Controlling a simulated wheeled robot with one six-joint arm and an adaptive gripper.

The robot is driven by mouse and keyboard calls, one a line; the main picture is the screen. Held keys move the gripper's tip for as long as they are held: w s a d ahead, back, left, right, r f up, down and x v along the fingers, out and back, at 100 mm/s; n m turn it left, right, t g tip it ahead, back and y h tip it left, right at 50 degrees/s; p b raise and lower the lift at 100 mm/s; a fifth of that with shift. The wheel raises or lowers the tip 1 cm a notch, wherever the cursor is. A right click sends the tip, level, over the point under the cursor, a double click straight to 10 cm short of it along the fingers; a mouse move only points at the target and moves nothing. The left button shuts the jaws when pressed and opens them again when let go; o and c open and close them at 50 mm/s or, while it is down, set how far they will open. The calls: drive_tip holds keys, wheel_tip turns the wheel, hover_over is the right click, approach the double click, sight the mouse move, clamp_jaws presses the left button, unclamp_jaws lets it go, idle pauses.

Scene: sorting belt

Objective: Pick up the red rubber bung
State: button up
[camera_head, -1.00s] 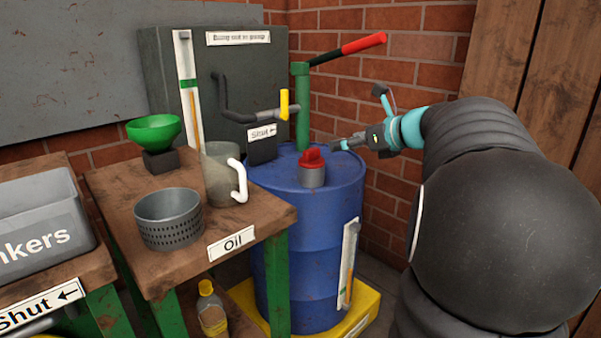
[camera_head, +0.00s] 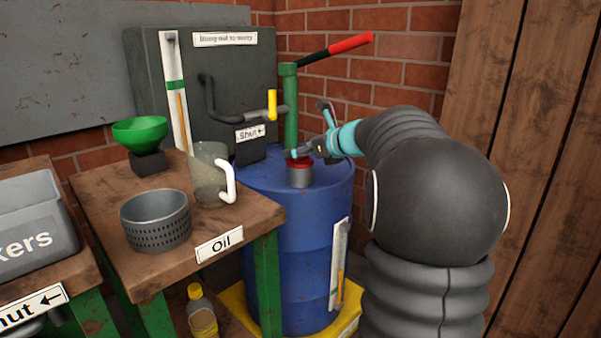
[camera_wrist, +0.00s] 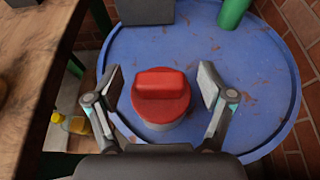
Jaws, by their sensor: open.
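The red rubber bung (camera_wrist: 160,95) has a round body with a raised bar grip across its top. It sits in the grey collar on top of the blue drum (camera_wrist: 240,60). In the head view the bung (camera_head: 299,163) is partly hidden by my gripper (camera_head: 296,154), which is at the bung from the right. The grey collar (camera_head: 299,178) shows just below it. In the wrist view my gripper (camera_wrist: 161,88) is open, with one finger to the left of the bung and one to the right. Gaps show between the bung and both fingers.
A green pump post (camera_head: 291,105) with a red-tipped lever (camera_head: 350,43) rises behind the bung. A grey tank (camera_head: 235,75) with a yellow-handled pipe stands behind left. A wooden bench (camera_head: 180,245) holds a jug (camera_head: 207,172), a strainer (camera_head: 155,222) and a green funnel (camera_head: 141,130).

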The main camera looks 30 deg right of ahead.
drive_tip(key=shift+w+a+f, duration=0.1)
drive_tip(key=shift+w, duration=0.1)
clamp_jaws()
drive_tip(key=shift+r, duration=0.2)
